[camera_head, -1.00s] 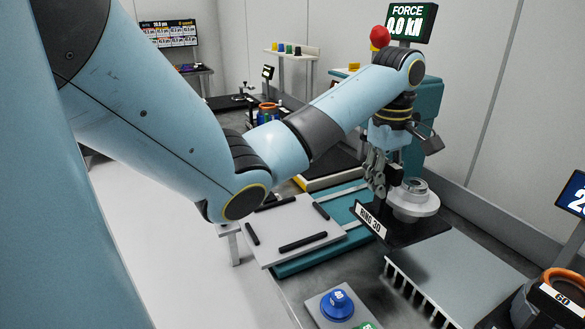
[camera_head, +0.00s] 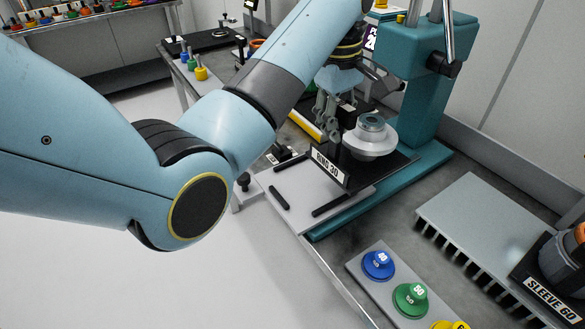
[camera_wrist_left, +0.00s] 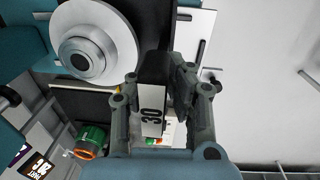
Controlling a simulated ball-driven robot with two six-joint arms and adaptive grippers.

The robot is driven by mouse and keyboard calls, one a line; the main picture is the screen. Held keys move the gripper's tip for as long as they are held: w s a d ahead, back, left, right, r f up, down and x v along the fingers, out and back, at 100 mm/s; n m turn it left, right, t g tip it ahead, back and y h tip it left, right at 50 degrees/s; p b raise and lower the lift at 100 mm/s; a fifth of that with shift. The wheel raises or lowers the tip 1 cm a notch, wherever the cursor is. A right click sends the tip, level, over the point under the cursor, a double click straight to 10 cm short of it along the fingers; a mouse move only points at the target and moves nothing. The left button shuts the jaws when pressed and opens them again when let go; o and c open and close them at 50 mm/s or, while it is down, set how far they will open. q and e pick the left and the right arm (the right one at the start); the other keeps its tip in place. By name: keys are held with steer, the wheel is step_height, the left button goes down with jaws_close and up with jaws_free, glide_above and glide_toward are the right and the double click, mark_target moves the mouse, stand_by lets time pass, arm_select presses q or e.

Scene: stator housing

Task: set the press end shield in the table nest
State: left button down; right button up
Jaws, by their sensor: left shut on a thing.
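The silver flanged end shield (camera_head: 371,138), with a raised hub, appears to rest on a black carrier plate (camera_head: 385,172) labelled RING 30. It also shows at top left in the left wrist view (camera_wrist_left: 92,45). My left gripper (camera_head: 330,122) is beside it, shut on the carrier's black upright block (camera_wrist_left: 155,70), just left of the disc. The carrier's label end overlaps a light grey plate with black bars (camera_head: 305,185), perhaps the table nest. Whether the carrier touches that plate I cannot tell. My right gripper is out of view.
The teal press (camera_head: 428,75) stands behind on the right. Blue (camera_head: 378,265) and green (camera_head: 410,299) knobs sit in front. A grey finned plate (camera_head: 500,240) and the SLEEVE 60 holder (camera_head: 550,297) lie to the right. The floor at left is clear.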

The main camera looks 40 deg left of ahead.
arm_select(q)
steer(key=shift+d+r, duration=0.5)
steer(key=shift+s+d+r+p, duration=0.1)
steer(key=shift+d+r+p, duration=0.05)
steer(key=shift+d+p, duration=0.25)
steer(key=s+a+f+p, duration=0.3)
steer(key=a+f, duration=0.8)
steer(key=shift+s, duration=0.1)
steer(key=c, duration=1.6)
jaws_free()
steer(key=shift+s+f, duration=0.1)
steer(key=shift+o, duration=1.4)
